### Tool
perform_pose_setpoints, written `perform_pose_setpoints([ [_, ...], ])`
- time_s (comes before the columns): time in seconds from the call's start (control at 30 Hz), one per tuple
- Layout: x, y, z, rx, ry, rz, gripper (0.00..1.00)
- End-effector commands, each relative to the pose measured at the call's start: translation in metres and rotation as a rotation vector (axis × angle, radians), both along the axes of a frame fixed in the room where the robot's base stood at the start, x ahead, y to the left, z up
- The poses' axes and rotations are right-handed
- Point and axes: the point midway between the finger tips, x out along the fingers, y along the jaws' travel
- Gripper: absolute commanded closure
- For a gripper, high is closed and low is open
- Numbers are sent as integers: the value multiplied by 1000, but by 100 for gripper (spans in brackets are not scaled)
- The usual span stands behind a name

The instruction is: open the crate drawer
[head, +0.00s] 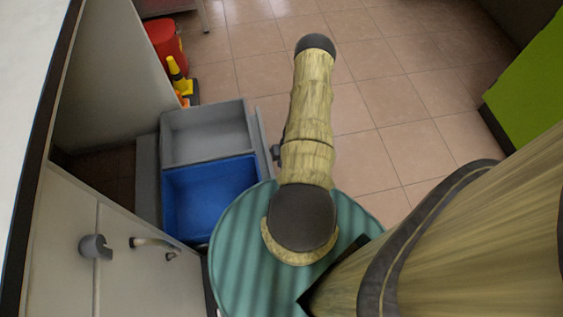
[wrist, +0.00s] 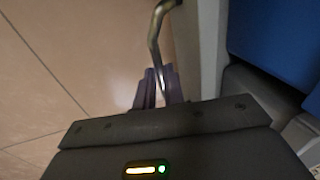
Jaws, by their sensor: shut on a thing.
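The crate drawer stands out from the cabinet in the head view, its pale front panel (head: 264,138) facing right. It holds a grey crate (head: 207,108) and a blue crate (head: 168,200), both seen from above. In the wrist view a curved metal handle (wrist: 156,30) runs along the drawer front (wrist: 208,45). My gripper (wrist: 159,88) has its two purple fingers closed around the lower end of this handle. In the head view my arm hides most of the gripper and the handle.
A white counter (head: 28,70) and cabinet doors (head: 120,270) line the left side. A red bucket (head: 163,38) and a yellow cone (head: 178,78) stand behind the drawer. Tiled floor (head: 390,100) is clear to the right, with a green panel (head: 530,85) beyond.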

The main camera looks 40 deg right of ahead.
Motion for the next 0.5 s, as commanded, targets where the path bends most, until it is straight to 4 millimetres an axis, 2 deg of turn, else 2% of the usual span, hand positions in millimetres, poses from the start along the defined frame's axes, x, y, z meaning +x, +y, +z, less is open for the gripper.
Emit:
perform_pose_setpoints([
  [0.03,-2,0,0,2,5,-1,100],
  [0.07,-2,0,0,2,5,-2,87],
  [0.17,-2,0,0,2,4,-2,68],
  [0.5,-1,1,2,1,2,-1,67],
])
